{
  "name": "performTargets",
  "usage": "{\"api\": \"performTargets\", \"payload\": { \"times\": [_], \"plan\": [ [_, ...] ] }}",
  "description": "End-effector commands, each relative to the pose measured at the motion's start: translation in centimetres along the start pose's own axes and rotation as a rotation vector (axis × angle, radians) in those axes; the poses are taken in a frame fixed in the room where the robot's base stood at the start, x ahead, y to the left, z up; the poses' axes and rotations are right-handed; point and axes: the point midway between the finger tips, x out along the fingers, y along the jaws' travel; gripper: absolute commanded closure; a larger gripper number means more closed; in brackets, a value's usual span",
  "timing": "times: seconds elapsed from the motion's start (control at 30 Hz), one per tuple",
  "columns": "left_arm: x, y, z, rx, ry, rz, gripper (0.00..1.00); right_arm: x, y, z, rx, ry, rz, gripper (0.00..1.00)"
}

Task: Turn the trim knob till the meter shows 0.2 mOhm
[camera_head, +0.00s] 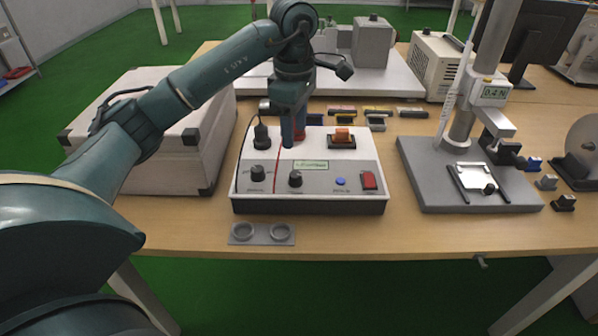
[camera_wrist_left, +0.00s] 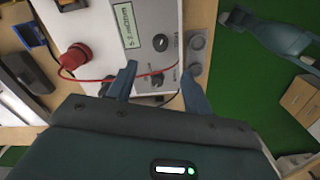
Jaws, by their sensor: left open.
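The meter is a grey-white box (camera_head: 322,191) on the table. Its green-lit display (camera_head: 311,163) also shows in the left wrist view (camera_wrist_left: 130,25), turned sideways; I cannot read the value surely. Two black knobs sit on its sloped front: a left knob (camera_head: 258,172) and a right knob (camera_head: 295,178). Their labels are too small to tell which is the trim knob. My left gripper (camera_head: 291,138) is open and empty over the box, behind the knobs. In the left wrist view its fingers (camera_wrist_left: 158,73) appear on either side of the left knob (camera_wrist_left: 157,79), apart from it.
A red terminal (camera_wrist_left: 75,57) has a red lead running between the knobs. A black terminal (camera_head: 262,135), red switch (camera_head: 369,180) and blue button (camera_head: 340,181) are on the box. A case (camera_head: 150,150) stands left, a force stand (camera_head: 470,195) right. A ringed plate (camera_head: 262,233) lies in front.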

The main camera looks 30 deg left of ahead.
Motion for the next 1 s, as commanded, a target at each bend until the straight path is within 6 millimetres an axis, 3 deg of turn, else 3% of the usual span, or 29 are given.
{"api": "performTargets", "payload": {
  "times": [0.3,0.5,0.7,1.0],
  "plan": [
    [6.9,-0.1,0.1,0.001,0.000,-0.006,0.49,-0.2,0.1,0.1,-0.005,0.010,0.005,0.64],
    [10.0,-0.1,0.1,0.000,-0.002,-0.004,0.49,-0.3,0.1,-0.1,-0.006,0.019,0.006,0.64],
    [11.3,-0.1,0.1,0.001,-0.002,-0.001,0.49,-0.3,0.2,-0.1,-0.006,0.020,0.009,0.64],
    [11.4,-0.1,0.1,0.001,-0.002,-0.001,0.51,-0.3,0.3,-0.1,-0.007,0.020,0.009,0.64]
  ]
}}
